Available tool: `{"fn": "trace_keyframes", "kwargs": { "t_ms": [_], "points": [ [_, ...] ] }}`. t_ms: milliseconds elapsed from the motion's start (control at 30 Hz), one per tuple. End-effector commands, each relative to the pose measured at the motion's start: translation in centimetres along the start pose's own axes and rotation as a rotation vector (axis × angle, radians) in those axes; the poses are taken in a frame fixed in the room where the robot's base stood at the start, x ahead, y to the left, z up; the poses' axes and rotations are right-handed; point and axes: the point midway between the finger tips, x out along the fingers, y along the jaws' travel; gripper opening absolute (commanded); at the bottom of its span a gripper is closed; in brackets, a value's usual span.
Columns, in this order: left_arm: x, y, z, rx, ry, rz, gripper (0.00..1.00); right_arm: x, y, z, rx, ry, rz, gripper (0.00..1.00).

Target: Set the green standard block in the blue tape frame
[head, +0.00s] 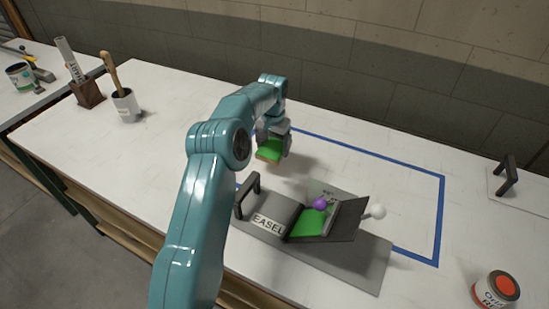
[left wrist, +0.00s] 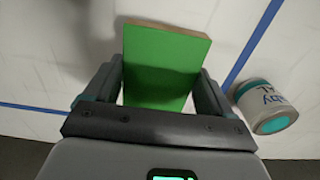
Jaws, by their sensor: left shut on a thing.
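The green standard block (head: 269,152) is a flat green slab with a tan edge. My left gripper (head: 273,140) is shut on it and holds it near the left part of the blue tape frame (head: 400,166). In the left wrist view the block (left wrist: 160,62) sits between both fingers of the gripper (left wrist: 158,92), its green face toward the camera. Whether it touches the table is unclear. Blue tape lines also show there (left wrist: 250,45). My arm and the easel hide part of the frame in the head view. My right gripper is not in view.
A grey easel (head: 365,262) with a green panel (head: 308,222), purple ball (head: 320,203) and white knob (head: 377,211) stands over the frame's near part. A can (left wrist: 265,106) stands right of the gripper. An orange-topped can (head: 495,290) stands front right. The frame's back right is clear.

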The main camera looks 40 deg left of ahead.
Motion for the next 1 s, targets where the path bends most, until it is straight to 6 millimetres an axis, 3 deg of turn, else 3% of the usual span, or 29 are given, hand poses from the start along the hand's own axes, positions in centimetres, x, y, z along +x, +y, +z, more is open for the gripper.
{"fn": "trace_keyframes", "kwargs": {
  "t_ms": [400,800,833,867,900,1000],
  "points": [
    [5.0,0.2,-0.2,0.001,-0.001,-0.001,0.27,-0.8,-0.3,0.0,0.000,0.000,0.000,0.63],
    [5.7,0.2,-0.2,0.000,-0.001,-0.001,0.27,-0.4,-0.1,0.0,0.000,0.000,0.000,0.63],
    [5.7,0.2,-0.2,0.001,-0.001,-0.001,0.87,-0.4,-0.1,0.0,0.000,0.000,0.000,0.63],
    [5.6,0.2,-0.2,0.001,-0.001,-0.001,0.97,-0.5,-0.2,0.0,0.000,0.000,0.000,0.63],
    [5.6,0.2,-0.2,0.001,-0.001,-0.001,1.00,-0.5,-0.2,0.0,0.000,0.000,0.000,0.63],
    [5.6,0.2,-0.2,0.000,-0.001,-0.001,1.00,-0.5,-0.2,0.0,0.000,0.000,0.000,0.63]
  ]
}}
